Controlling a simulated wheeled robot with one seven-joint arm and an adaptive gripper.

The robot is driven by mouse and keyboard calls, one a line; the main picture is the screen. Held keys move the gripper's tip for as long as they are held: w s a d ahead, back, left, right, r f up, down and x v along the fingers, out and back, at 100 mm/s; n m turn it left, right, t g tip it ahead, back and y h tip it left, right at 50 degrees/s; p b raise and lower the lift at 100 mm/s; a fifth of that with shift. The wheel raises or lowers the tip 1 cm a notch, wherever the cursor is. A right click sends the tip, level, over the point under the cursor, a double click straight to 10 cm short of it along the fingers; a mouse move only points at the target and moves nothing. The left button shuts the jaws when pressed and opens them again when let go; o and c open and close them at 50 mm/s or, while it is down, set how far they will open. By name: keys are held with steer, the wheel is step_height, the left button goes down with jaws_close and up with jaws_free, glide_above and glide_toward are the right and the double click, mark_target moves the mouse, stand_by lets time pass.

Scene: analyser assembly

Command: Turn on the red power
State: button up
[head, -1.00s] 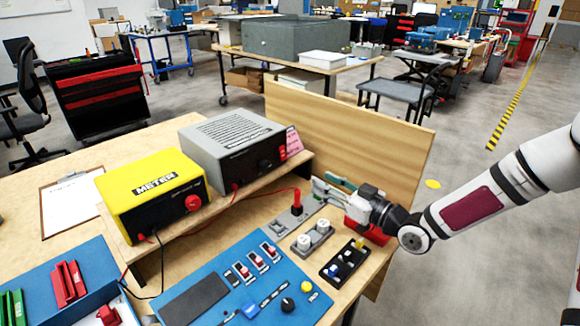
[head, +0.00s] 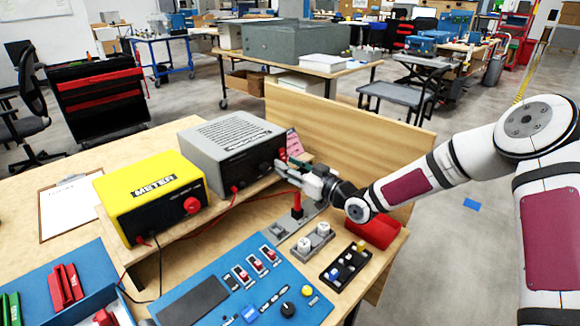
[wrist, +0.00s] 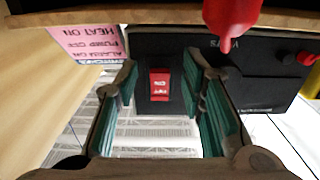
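The grey power supply box (head: 222,137) stands on the raised shelf, with a black front panel (wrist: 255,82). A red rocker switch (wrist: 159,86) on that panel shows in the wrist view, its lettering upside down. The switch also shows as a small red patch in the head view (head: 282,153). My gripper (head: 285,170) is at the right end of the panel. In the wrist view my gripper (wrist: 163,92) is open, its green-padded fingers on either side of the switch with nothing between them. I cannot tell whether the fingers touch the panel.
A red plug (head: 297,201) stands upright below my gripper; a blurred red object (wrist: 230,20) hangs close in the wrist view. A pink label (wrist: 86,47) is beside the panel. The yellow meter (head: 150,195) is left, the blue control panel (head: 208,268) in front.

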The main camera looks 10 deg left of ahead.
jaws_close()
steer(key=y+b, duration=0.1)
steer(key=b, duration=0.1)
steer(key=t+y+b, duration=0.1)
steer(key=b, duration=0.2)
steer(key=shift+w+a+f+t, duration=0.2)
steer(key=shift+f+t, duration=0.1)
steer(key=shift+f, duration=0.1)
steer(key=shift+r, duration=0.1)
jaws_free()
step_height(320, 180, up, 10)
stand_by(0.7)
